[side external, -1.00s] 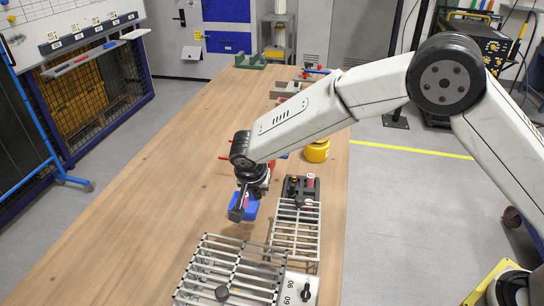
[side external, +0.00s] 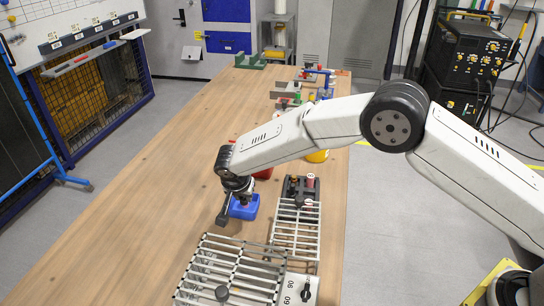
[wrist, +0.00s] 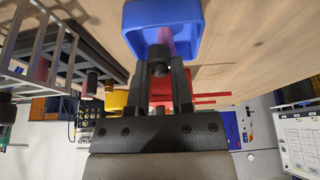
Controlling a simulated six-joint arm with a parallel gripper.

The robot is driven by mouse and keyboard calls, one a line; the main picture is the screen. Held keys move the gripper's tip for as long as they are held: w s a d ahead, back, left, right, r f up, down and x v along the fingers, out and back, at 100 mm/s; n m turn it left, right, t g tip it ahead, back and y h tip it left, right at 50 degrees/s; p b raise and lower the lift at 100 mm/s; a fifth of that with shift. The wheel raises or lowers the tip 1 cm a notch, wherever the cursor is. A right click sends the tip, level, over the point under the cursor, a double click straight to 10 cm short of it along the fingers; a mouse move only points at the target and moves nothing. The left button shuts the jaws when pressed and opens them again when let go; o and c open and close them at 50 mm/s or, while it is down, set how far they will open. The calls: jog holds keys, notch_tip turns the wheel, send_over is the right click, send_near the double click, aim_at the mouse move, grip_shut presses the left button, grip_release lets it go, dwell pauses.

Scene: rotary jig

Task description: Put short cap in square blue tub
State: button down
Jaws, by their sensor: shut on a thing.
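The square blue tub (side external: 249,211) stands on the wooden table. It also shows at the top of the wrist view (wrist: 133,20), with a pinkish cylinder (wrist: 166,36) seen against its inside. My gripper (side external: 222,217) is low at the tub's left side in the side view. In the wrist view, my gripper (wrist: 164,70) is shut on a small dark cylindrical piece, which I take as the short cap (wrist: 158,58). From these views I cannot tell whether the cap is over the tub or just outside its wall.
Two slatted metal racks, the nearer (side external: 240,246) and the farther (side external: 297,243), stand at the front right. A black block (side external: 301,184) with upright pieces is behind them. A red container (side external: 264,173) and a yellow one (side external: 317,156) lie beyond the tub. The table's left is clear.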

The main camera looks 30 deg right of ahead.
aim_at(241, 202)
jog(key=shift+w+a+f, duration=0.1)
jog(key=shift+w+f, duration=0.25)
jog(key=shift+f, duration=1.55)
jog(key=shift+f, duration=0.1)
jog(key=c, duration=0.8)
grip_release()
jog(key=shift+v, duration=6.1)
